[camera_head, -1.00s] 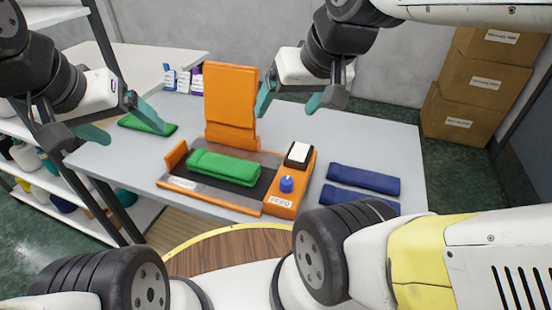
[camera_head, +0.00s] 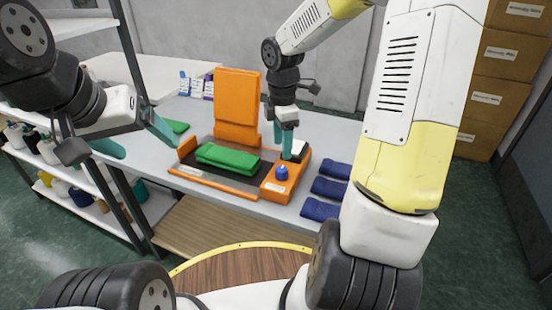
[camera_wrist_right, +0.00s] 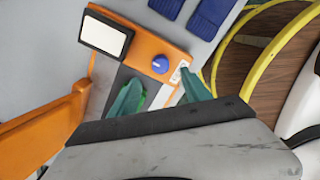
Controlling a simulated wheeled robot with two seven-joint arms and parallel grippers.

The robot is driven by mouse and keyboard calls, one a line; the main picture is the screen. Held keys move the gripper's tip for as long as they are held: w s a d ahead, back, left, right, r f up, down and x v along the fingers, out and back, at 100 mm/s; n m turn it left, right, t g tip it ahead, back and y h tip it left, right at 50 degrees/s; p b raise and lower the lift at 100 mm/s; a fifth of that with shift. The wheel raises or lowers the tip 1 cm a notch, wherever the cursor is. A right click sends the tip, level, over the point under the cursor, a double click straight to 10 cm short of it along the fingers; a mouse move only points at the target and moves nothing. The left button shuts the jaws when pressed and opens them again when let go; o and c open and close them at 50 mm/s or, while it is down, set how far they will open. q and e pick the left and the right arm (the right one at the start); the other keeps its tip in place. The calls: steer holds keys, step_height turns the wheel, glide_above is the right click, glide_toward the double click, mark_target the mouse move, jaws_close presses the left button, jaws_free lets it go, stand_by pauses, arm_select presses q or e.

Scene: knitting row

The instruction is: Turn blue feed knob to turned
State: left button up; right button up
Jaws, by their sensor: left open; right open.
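The blue feed knob (camera_head: 281,173) stands on the orange side panel of the machine (camera_head: 213,186), near its front right corner. It also shows in the right wrist view (camera_wrist_right: 160,64), with a pale mark on top. My right gripper (camera_head: 286,156) points down above the panel, just behind the knob in the head view. In the right wrist view its fingers (camera_wrist_right: 158,98) are apart with nothing between them, and the knob lies beyond the tips. My left gripper (camera_head: 150,145) is open and empty left of the machine.
A green folded cloth (camera_head: 228,158) lies on the machine bed under the raised orange lid (camera_head: 237,105). A white-topped block (camera_wrist_right: 104,34) sits beside the knob. Several blue folded cloths (camera_head: 330,187) lie to the right. Cardboard boxes (camera_head: 505,55) stand at the far right.

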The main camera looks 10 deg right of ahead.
mark_target(281, 169)
steer(key=shift+f+n, duration=0.4)
steer(key=shift+f, duration=0.3)
step_height(281, 169, down, 7)
steer(key=shift+f, duration=0.2)
steer(key=shift+w, duration=0.1)
jaws_close()
